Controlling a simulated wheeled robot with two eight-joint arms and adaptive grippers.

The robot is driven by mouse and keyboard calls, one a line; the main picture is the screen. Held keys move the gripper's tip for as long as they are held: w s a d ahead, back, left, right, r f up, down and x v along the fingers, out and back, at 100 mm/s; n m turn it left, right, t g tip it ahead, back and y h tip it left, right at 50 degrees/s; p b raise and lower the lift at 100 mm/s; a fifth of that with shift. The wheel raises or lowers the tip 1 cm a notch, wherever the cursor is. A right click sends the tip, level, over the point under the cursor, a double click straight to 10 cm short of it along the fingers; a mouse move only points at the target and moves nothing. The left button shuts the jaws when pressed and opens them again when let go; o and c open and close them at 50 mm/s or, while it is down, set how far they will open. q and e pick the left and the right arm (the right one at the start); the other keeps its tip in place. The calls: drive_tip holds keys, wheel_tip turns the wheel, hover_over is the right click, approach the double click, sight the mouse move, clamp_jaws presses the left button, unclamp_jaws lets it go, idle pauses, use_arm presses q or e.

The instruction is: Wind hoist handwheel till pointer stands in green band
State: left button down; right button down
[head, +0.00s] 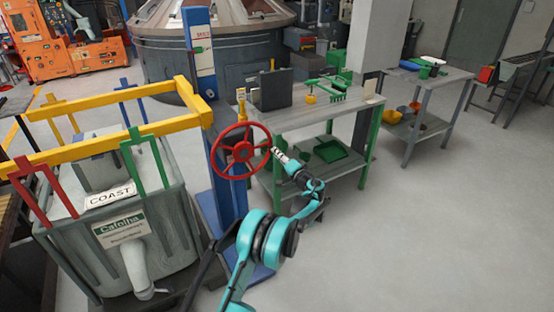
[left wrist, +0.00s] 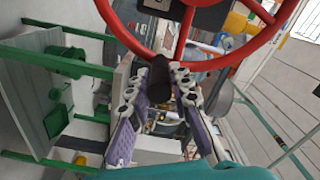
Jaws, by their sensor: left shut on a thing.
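The red handwheel (head: 222,135) stands on the side of the blue hoist column (head: 232,195). My left gripper (head: 277,152) is at the wheel's right edge in the head view. In the left wrist view its two fingers (left wrist: 158,92) are closed around the dark crank knob (left wrist: 159,72) on the red rim (left wrist: 180,55). A pale scale plate (head: 205,62) is on the upper column, with small green and red marks near its left edge. The pointer's exact place against the green band is too small to tell. My right gripper is not in view.
A grey tank labelled COAST (head: 85,245) stands left of the column under a yellow frame (head: 110,140). A workbench (head: 310,112) with a dark case (head: 272,90) and green parts stands close behind the wheel. Open floor (head: 430,220) lies to the right.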

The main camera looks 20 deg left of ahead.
use_arm(q)
drive_tip(key=shift+w+r, duration=0.1)
drive_tip(key=shift+r, duration=0.7)
drive_tip(key=shift+a, duration=0.1)
drive_tip(key=c, duration=1.7)
unclamp_jaws()
drive_tip(key=shift+c, duration=0.2)
drive_tip(key=o, duration=0.4)
drive_tip(key=shift+s+r, duration=0.15)
drive_tip(key=shift+s, duration=0.05)
